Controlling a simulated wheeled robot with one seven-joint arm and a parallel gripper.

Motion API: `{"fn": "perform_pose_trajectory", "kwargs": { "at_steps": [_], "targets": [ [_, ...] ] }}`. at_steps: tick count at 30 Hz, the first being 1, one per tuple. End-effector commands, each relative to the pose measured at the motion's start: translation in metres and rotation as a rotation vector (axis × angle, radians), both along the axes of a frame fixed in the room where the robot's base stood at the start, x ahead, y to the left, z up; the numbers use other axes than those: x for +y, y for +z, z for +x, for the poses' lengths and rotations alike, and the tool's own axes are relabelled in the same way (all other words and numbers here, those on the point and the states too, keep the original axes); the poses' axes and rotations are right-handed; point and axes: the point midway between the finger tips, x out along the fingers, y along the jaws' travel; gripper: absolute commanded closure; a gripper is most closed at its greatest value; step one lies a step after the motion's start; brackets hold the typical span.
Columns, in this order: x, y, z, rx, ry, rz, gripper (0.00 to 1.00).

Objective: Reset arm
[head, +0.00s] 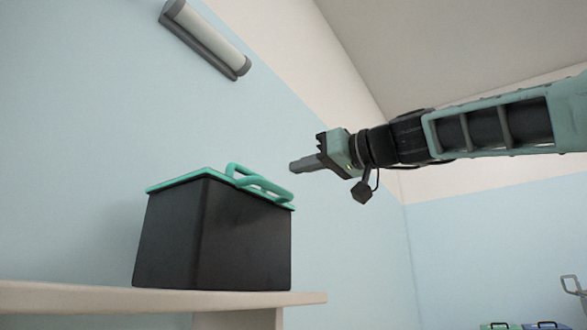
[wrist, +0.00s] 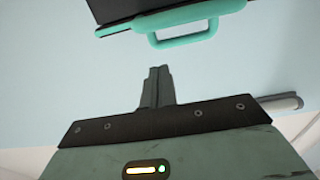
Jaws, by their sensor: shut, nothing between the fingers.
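My gripper (head: 292,168) is shut with nothing between its fingers. In the head view it points left, level in the air, beside and a little above the handle of a black box. In the wrist view its closed fingers (wrist: 158,72) stand together, apart from the green handle (wrist: 182,32). My arm reaches in from the right edge of the head view.
The black box (head: 215,235) with a green lid (head: 185,180) and handle stands on a pale shelf (head: 100,299). A cylindrical wall lamp (head: 207,38) is above. More handled items (head: 545,324) show at the lower right. Open air surrounds my gripper.

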Motion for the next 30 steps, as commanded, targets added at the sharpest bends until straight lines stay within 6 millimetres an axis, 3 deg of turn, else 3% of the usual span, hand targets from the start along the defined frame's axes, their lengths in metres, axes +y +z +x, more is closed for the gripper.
{"fn": "perform_pose_trajectory", "kwargs": {
  "at_steps": [3,10,24,26,29,30],
  "targets": [
    [-0.023,-0.007,-0.019,-0.002,-0.003,0.001,1.0],
    [-0.052,-0.01,-0.041,-0.003,-0.002,0.002,1.0],
    [-0.061,-0.011,-0.049,-0.003,0.0,0.003,1.0],
    [-0.056,-0.021,-0.046,0.033,0.004,-0.007,1.0],
    [-0.04,-0.057,-0.038,0.153,0.011,-0.044,1.0],
    [-0.032,-0.079,-0.035,0.22,0.012,-0.068,1.0]
  ]
}}
